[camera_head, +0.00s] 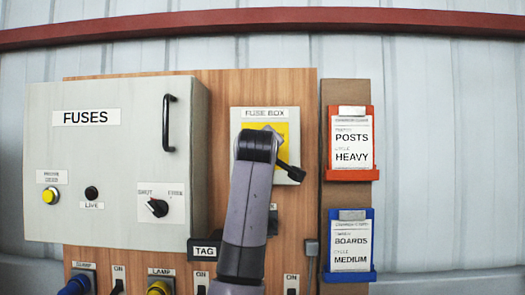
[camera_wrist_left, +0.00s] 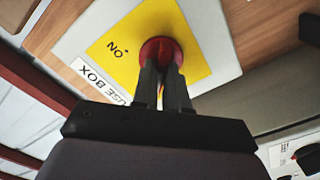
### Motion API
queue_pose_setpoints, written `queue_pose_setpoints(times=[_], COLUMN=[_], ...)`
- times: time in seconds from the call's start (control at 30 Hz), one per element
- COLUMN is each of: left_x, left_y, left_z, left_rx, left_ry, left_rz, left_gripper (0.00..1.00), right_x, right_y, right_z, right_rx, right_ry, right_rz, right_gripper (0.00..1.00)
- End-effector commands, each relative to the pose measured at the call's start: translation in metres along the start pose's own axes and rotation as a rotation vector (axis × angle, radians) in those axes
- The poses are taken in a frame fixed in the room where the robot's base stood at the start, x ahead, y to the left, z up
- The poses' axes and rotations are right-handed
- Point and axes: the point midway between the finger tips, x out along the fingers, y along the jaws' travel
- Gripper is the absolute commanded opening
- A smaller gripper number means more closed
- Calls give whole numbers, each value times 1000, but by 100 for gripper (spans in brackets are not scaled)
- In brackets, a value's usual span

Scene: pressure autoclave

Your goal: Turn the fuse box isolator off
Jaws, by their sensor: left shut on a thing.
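The fuse box isolator has a round red knob (camera_wrist_left: 160,46) on a yellow plate (camera_wrist_left: 198,62) marked ON. The yellow plate sits on a grey FUSE BOX panel (camera_head: 238,122). In the left wrist view my left gripper (camera_wrist_left: 165,70) is shut on the red knob, with its two dark fingers close together. In the head view my left arm and wrist cover most of the isolator, so the knob is hidden there. The ON mark lies to the left of the knob in the wrist view; the knob's pointing direction cannot be told. My right gripper is not in view.
A grey FUSES cabinet (camera_head: 100,150) with a black handle (camera_head: 168,122) stands out left of the isolator. Red (camera_head: 349,174) and blue (camera_head: 349,276) card holders hang to its right. A TAG label (camera_head: 205,251) and several switches lie below.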

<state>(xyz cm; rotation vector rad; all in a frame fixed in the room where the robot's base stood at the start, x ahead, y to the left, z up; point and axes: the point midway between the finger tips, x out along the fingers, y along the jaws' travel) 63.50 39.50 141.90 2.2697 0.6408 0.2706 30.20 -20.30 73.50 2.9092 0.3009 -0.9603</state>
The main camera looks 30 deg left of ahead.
Motion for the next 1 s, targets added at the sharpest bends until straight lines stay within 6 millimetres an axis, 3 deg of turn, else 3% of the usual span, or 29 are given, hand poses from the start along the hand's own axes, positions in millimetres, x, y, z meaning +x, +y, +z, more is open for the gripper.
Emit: queue_pose_setpoints(times=[0.07,0.1,0.13,0.17,0.53,1.0], left_x=[0,0,0,0,-6,-66], left_y=[0,0,0,0,0,-1], left_z=[0,0,-1,0,0,0], left_rx=[-5,-5,-5,-4,-3,-3], left_ry=[0,0,0,0,0,1], left_rz=[0,0,0,0,1,2], left_gripper=[0,26,36,38,38,38], right_x=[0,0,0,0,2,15], right_y=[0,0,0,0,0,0], right_z=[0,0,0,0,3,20], right_rx=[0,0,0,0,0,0], right_ry=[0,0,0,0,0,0], right_rz=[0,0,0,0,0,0], right_gripper=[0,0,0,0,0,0])
